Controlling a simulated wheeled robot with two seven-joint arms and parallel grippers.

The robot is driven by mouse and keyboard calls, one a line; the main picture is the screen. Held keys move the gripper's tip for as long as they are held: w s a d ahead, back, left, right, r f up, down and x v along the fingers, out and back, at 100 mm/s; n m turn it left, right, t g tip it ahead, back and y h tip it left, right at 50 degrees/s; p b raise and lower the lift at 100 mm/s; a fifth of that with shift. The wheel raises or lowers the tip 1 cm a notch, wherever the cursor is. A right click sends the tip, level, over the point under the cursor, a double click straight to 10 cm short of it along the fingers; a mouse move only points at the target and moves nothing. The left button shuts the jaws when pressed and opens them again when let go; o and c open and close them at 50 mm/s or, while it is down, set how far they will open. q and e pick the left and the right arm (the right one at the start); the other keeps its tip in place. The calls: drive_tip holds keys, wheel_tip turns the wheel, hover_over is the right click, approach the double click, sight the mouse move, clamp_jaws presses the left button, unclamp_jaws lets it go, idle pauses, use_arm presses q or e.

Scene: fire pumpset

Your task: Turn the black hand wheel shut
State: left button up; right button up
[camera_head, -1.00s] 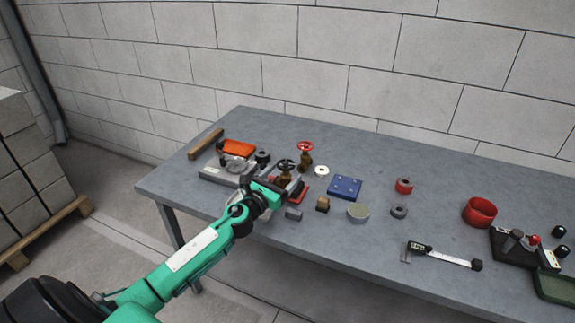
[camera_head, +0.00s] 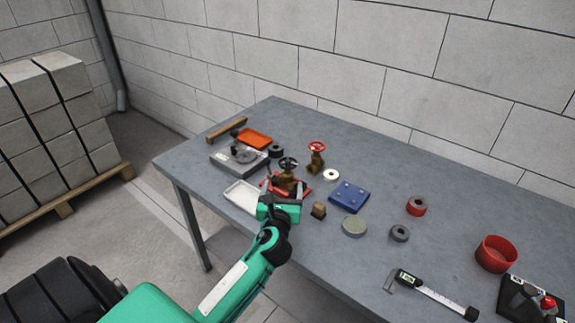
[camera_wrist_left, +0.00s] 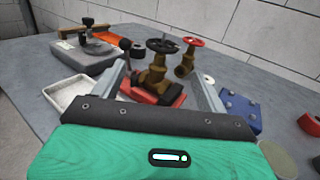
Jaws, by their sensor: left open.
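The black hand wheel (camera_head: 288,163) tops a brass valve (camera_head: 287,182) on a red base (camera_head: 304,187) on the table. It also shows in the left wrist view (camera_wrist_left: 162,46), upright beyond my fingers. A second brass valve with a red hand wheel (camera_head: 317,146) stands just behind and to the right; its wheel shows too in the left wrist view (camera_wrist_left: 192,42). My left gripper (camera_head: 283,185) is open and empty, in front of the black-wheeled valve. In the left wrist view its two fingers (camera_wrist_left: 162,82) flank the valve body in the picture; contact cannot be told. My right gripper is out of view.
A white tray (camera_head: 243,196) lies left of the gripper, with a grey plate fixture (camera_head: 228,163) and orange tray (camera_head: 254,138) behind. A blue block (camera_head: 349,195) and small round parts lie to the right. A caliper (camera_head: 435,294) lies near the front edge.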

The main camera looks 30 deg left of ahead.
sight(287, 171)
use_arm(q)
drive_tip(key=x, duration=1)
drive_tip(key=shift+w, duration=0.45)
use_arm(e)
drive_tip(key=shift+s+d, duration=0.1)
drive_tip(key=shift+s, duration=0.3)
use_arm(q)
drive_tip(key=shift+c, duration=0.3)
